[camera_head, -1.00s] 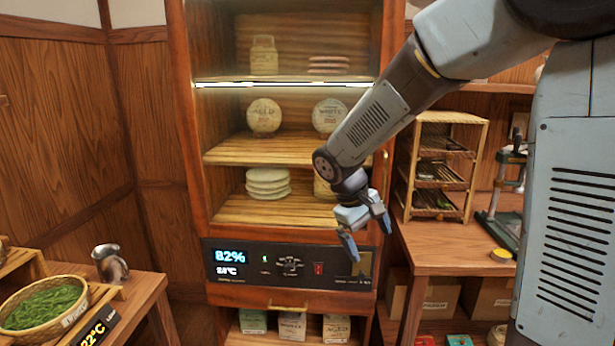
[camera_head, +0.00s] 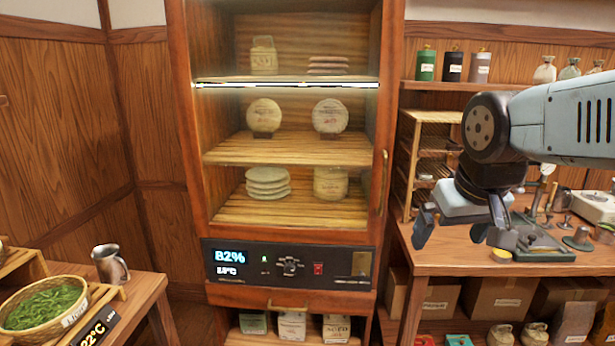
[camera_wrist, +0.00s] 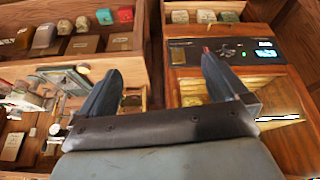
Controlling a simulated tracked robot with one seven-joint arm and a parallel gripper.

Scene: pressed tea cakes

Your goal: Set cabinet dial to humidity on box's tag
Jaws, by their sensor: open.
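The wooden cabinet (camera_head: 193,150) with a glass front stands in the middle of the head view. Its dark control panel (camera_head: 345,283) shows 82% and a smaller temperature reading on a display (camera_head: 230,262). The dial (camera_head: 290,266) sits mid-panel, left of a red switch (camera_head: 318,268). The panel also shows in the wrist view (camera_wrist: 190,52), turned around. My gripper (camera_head: 462,238) is open and empty, right of the cabinet and above the side table. Several boxes stand in the open space below the panel, including a middle white box (camera_head: 292,327); I cannot tell which tag is meant.
The side table (camera_head: 430,262) holds a bamboo rack (camera_head: 408,165), a press stand (camera_head: 540,245) and small tools. Cardboard boxes (camera_head: 490,296) stand beneath. A left table holds a basket of green leaves (camera_head: 45,307) and a metal pitcher (camera_head: 110,265). The space before the panel is clear.

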